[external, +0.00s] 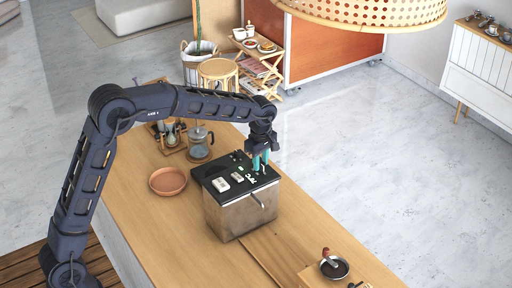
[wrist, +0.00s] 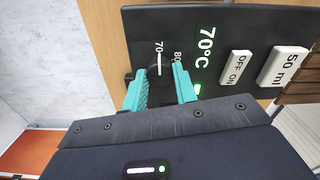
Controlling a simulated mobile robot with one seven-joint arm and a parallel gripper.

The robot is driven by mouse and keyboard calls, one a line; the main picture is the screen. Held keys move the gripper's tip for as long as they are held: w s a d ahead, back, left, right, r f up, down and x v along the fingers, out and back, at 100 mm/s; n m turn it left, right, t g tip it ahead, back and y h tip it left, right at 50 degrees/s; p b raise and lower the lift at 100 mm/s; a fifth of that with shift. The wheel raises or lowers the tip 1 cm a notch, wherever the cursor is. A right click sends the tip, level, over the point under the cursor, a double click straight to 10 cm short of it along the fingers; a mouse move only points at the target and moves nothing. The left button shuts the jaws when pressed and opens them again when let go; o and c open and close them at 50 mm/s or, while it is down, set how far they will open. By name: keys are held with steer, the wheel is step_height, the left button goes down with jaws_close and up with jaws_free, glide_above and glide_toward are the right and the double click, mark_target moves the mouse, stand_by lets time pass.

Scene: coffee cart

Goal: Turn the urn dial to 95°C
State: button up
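The urn (external: 240,213) is a metal box with a black top panel, standing on the wooden counter. In the wrist view the black panel (wrist: 225,22) carries a round dark dial (wrist: 160,72) with a white pointer line at the 70 mark; 80 is printed to its right. The green display (wrist: 205,47) reads 70°C. My gripper (wrist: 161,70) has its teal fingers apart, one on each side of the dial. I cannot tell whether they press on it. In the external view my gripper (external: 261,162) points down at the panel's far right part. The fingers hide parts of the dial's surroundings.
An OFF ON button (wrist: 236,67) and a 50 ml button (wrist: 283,66) are on the panel. The counter's front is mostly clear.

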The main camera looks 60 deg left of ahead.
steer(key=shift+c, duration=0.9)
